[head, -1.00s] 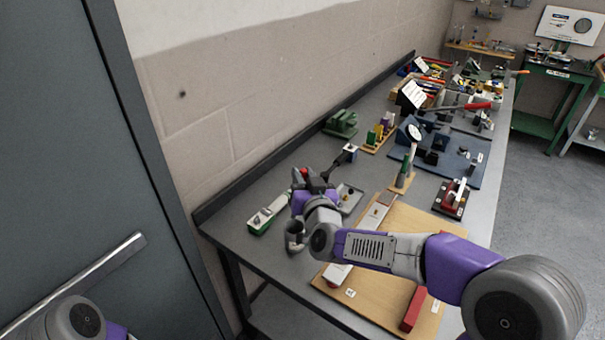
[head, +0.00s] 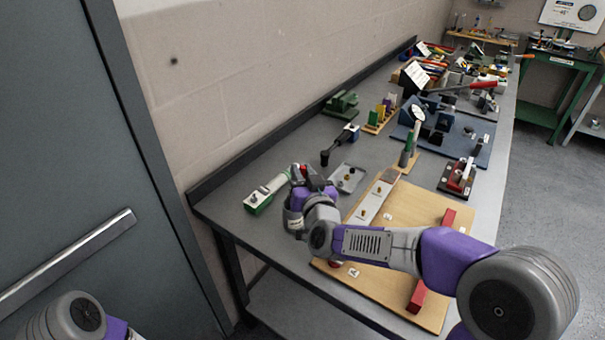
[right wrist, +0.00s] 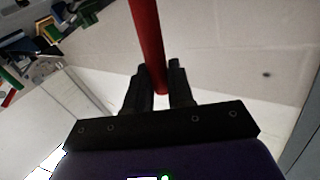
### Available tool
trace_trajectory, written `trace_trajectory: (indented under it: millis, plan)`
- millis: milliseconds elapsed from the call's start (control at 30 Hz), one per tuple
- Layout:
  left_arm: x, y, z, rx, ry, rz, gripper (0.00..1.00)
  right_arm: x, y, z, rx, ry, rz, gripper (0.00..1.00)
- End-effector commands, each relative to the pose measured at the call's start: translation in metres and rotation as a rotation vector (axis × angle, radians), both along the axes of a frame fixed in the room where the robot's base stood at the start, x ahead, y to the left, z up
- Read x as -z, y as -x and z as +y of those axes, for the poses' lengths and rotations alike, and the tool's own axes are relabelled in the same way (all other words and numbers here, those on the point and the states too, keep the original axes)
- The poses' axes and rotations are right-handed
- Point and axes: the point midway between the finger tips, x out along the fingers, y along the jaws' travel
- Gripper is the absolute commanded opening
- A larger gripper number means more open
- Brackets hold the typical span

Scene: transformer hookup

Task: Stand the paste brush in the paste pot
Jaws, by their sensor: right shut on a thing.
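The paste brush shows as a red handle (right wrist: 147,45) in the right wrist view, held upright between the fingers of my right gripper (right wrist: 158,80). In the head view my right gripper (head: 312,182) is over the near left end of the bench, with a bit of red at its tip.
A green and white box (head: 264,194) lies left of the gripper. A grey tray (head: 347,178) and a black-handled tool (head: 338,145) lie behind it. A wooden board (head: 400,215) with red bars is to the right. The wall borders the bench's left side.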

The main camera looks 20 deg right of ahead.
Motion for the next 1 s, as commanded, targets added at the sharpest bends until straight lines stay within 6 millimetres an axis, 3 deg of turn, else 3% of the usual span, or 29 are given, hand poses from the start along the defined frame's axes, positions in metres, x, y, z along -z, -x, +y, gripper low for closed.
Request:
trace_trajectory:
  millis: [367,400,567,1000]
  plan:
    - [0.0034,0.0000,0.0000,0.000,0.000,0.000,0.93,0.0034,-0.0001,0.0001,0.000,0.000,-0.001,0.00]
    - [0.0034,0.0000,0.0000,0.000,0.000,0.000,0.93,0.0035,-0.0001,0.0000,0.000,0.000,-0.001,0.28]
    - [0.0035,0.0000,0.0000,0.000,0.000,0.000,0.93,0.0035,-0.0001,-0.0001,0.000,0.000,-0.001,0.52]
    - [-0.0011,0.0000,0.0000,0.000,0.000,0.000,0.93,-0.0024,0.0000,-0.0001,0.000,0.000,-0.001,0.52]
